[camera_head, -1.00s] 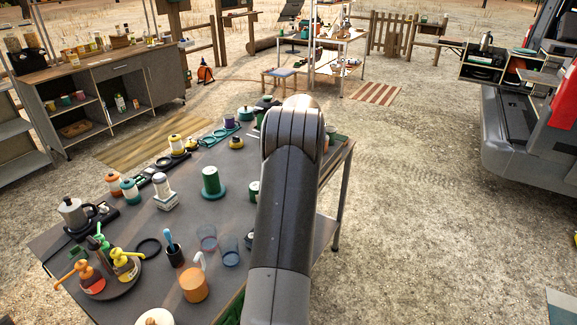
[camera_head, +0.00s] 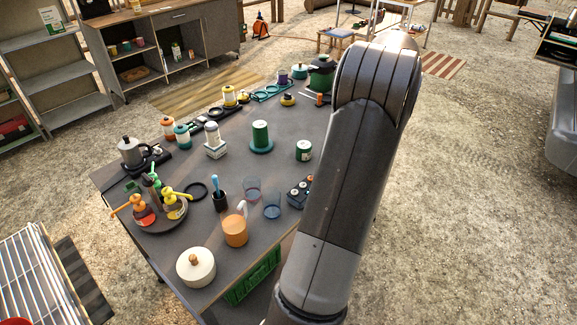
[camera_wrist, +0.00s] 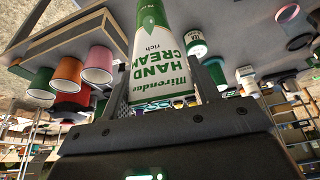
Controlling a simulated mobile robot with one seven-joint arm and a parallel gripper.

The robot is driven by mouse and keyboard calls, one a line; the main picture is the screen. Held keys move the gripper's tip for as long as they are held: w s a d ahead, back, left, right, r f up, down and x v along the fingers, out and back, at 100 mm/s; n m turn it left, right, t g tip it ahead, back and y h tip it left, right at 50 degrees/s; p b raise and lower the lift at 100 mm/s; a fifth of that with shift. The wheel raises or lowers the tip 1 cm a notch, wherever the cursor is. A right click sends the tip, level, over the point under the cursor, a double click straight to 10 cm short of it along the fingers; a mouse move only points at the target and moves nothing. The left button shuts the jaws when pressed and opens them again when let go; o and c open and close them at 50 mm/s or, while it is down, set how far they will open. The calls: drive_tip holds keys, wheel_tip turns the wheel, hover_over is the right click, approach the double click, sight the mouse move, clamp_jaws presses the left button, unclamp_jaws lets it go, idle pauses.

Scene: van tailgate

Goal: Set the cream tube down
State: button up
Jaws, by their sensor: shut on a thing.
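The cream tube (camera_wrist: 160,50) is white and green, with "HAND CREAM" lettering that reads upside down in the wrist view. My gripper (camera_wrist: 168,82) is shut on it, with one finger on each side. Part of the tube runs out of the top of the picture. In the head view my arm hides the gripper and the tube. The grey table (camera_head: 225,175) lies left of my arm there. I cannot tell how far the tube is from a surface.
The table carries a green spool-like thing (camera_head: 260,137), a green jar (camera_head: 304,150), an orange mug (camera_head: 235,230), a cream lidded pot (camera_head: 195,267) and a tray of pump bottles (camera_head: 162,215). Bare tabletop shows between them. Green, orange and pink cups (camera_wrist: 98,64) show in the wrist view.

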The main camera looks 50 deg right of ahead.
drive_tip(key=w+a+n+y, duration=0.1)
drive_tip(key=w+a+n, duration=0.15)
drive_tip(key=a, duration=0.35)
drive_tip(key=w+a+n+g+y, duration=0.1)
drive_tip(key=w+a+n, duration=0.1)
drive_tip(key=a+n, duration=0.35)
drive_tip(key=w+a+n+y, duration=0.1)
drive_tip(key=w+a, duration=0.1)
drive_tip(key=a, duration=0.6)
drive_tip(key=w+a+f, duration=0.4)
drive_tip(key=w+f, duration=0.6)
drive_tip(key=w, duration=0.1)
drive_tip(key=shift+f+n, duration=0.3)
drive_tip(key=shift+f, duration=0.1)
drive_tip(key=o, duration=1.3)
drive_tip(key=shift+f, duration=0.15)
drive_tip(key=shift+c, duration=0.2)
